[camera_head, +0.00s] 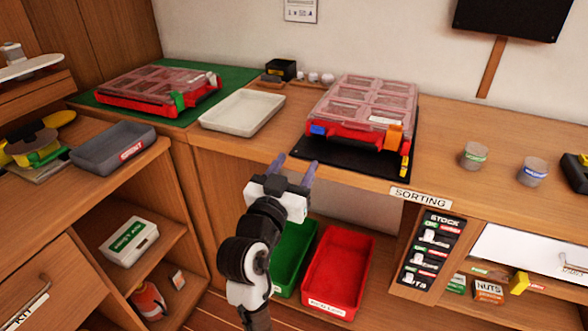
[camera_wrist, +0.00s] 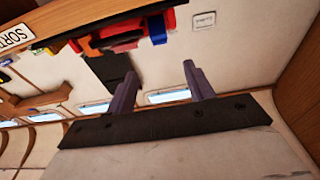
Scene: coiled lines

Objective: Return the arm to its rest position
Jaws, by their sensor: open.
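My gripper (camera_head: 296,170) is in front of the counter edge, below the black mat, in the head view. Its two fingers are spread apart with nothing between them. My arm rises from the bottom of the head view, in front of the lower shelf. In the wrist view my gripper (camera_wrist: 157,82) also shows its two fingers apart and empty, with a pale wall behind them.
A red-and-clear organizer case (camera_head: 362,108) sits on a black mat (camera_head: 345,163) on the counter. A white tray (camera_head: 242,111) and another case (camera_head: 158,88) on a green mat stand left. Green (camera_head: 293,258) and red (camera_head: 338,270) bins stand below, beside my arm.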

